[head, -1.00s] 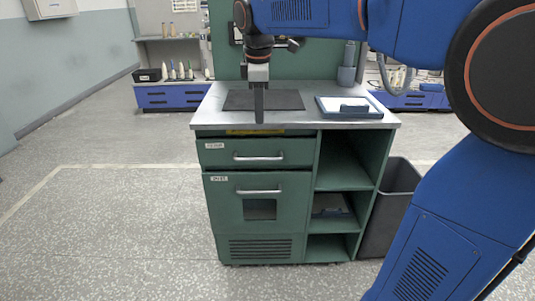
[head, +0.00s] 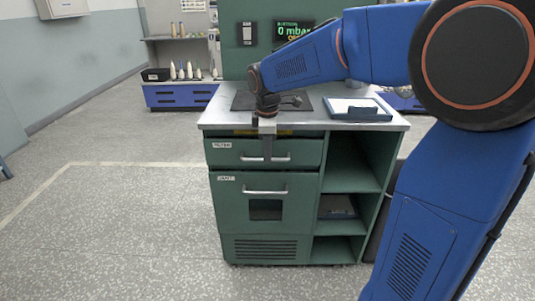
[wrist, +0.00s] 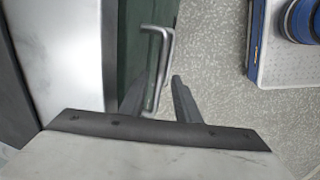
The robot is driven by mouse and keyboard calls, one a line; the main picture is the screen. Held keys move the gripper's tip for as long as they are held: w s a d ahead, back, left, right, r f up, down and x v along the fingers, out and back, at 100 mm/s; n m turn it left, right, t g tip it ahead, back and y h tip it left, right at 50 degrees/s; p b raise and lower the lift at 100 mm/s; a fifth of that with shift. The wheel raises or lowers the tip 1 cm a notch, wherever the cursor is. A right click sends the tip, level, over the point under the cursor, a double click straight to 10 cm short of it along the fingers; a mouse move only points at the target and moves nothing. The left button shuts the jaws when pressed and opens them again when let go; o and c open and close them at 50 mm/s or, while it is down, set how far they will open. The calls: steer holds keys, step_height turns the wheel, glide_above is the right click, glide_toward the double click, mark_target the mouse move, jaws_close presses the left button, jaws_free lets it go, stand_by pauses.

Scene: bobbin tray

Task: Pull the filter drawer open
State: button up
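The filter drawer (head: 232,154) is the green top drawer of the cabinet, with a label at its left and a silver bar handle (head: 284,158). A dark gap with a yellow strip shows above its front. I cannot tell whether it is fully closed. My gripper (head: 267,156) points down in front of the drawer, at the middle of the handle. In the wrist view the handle (wrist: 163,62) runs between the two spread fingers of my gripper (wrist: 156,98), with space visible to the right finger. The left finger is partly hidden against the drawer front.
Below is a larger green door (head: 232,205) with its own handle. Open shelves (head: 352,165) are to the right. The metal worktop (head: 310,126) carries a dark mat (head: 243,101) and a blue-edged tray (head: 385,115). The floor in front is clear.

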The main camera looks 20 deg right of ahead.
steer(key=shift+w+f, duration=0.2)
steer(key=shift+f, duration=0.65)
jaws_close()
